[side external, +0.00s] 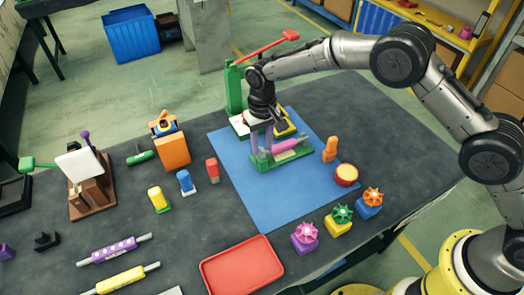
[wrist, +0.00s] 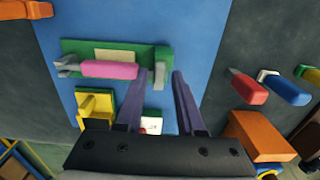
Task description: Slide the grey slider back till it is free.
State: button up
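A green fixture (side external: 268,162) stands on the blue mat (side external: 245,195). A pink cylinder (side external: 285,145) lies along it, also seen in the wrist view (wrist: 108,69). A grey piece (side external: 305,146) shows at the end of the pink cylinder away from my gripper, and in the wrist view (wrist: 68,67) at the left. I cannot tell for certain whether it is the grey slider. A green upright (wrist: 162,65) stands at the other end.
A yellow block (wrist: 95,105) and a green press with a red lever (side external: 236,90) stand just behind the fixture. An orange piece (side external: 330,150) and a round red-rimmed pot (side external: 346,175) are at its right. The mat's front part is clear.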

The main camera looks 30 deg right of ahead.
grip_shut()
jog(key=shift+s, duration=1.5)
jog(key=shift+o, duration=0.5)
grip_release()
notch_tip(320, 180, up, 6)
notch_tip(320, 180, up, 14)
